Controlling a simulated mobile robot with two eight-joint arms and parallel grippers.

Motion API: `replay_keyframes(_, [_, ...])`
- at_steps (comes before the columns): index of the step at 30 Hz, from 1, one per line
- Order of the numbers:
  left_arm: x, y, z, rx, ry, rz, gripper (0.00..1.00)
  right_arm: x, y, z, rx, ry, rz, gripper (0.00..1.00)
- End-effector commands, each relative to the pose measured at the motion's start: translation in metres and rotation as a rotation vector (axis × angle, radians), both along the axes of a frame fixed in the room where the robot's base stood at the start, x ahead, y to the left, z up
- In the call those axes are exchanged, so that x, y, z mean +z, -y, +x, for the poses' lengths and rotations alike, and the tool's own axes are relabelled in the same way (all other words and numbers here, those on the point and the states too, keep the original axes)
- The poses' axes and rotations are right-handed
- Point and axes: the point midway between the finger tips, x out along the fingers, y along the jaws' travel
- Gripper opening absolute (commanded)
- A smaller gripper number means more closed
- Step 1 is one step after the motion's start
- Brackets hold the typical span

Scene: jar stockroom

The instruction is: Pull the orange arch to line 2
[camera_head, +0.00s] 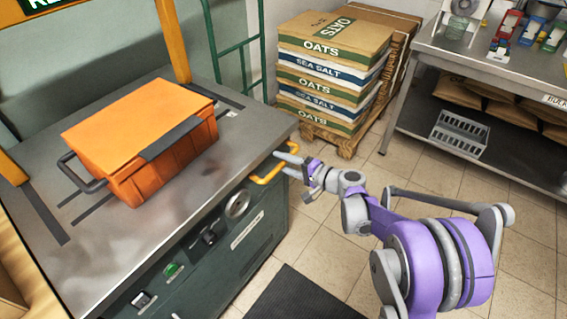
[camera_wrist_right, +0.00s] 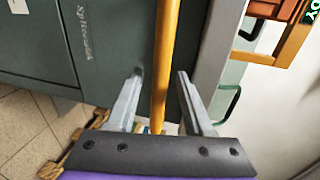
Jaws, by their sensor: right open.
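An orange-yellow arched bar (camera_head: 266,178) sticks out from the front of the dark green machine, just under the steel tabletop edge. My right gripper (camera_head: 282,164) is at its right end. In the right wrist view the bar (camera_wrist_right: 167,60) runs between the two spread fingers of the gripper (camera_wrist_right: 160,100), with a gap on each side. A taller orange frame also stands on the tabletop, with a right post (camera_head: 173,40) and a left post (camera_head: 12,168). Dark strips (camera_head: 45,212) mark the tabletop; I can read no line number. My left gripper is out of view.
An orange lidded crate (camera_head: 140,120) with dark handles sits on the steel tabletop (camera_head: 130,245). Stacked sacks (camera_head: 335,60) stand on a pallet behind. A steel bench (camera_head: 480,55) is at right. Tiled floor (camera_head: 320,235) and a dark mat (camera_head: 305,298) lie in front.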

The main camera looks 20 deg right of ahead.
Motion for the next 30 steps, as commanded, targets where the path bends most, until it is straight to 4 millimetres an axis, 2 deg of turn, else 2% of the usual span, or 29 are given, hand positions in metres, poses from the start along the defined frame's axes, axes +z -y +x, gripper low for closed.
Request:
replay_keyframes(5, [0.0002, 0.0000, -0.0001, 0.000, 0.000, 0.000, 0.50, 0.0002, 0.0001, -0.0001, 0.000, 0.000, 0.000, 0.52])
replay_keyframes(12, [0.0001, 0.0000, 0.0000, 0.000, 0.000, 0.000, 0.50, 0.0003, 0.0002, -0.0003, 0.000, 0.000, 0.000, 0.09])
replay_keyframes(14, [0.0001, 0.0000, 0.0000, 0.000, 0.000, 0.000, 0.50, 0.0003, 0.0002, -0.0003, 0.000, 0.000, 0.000, 0.00])
replay_keyframes(30, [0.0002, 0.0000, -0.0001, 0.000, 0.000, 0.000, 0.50, 0.0003, 0.0003, -0.0004, 0.000, 0.000, 0.000, 0.00])
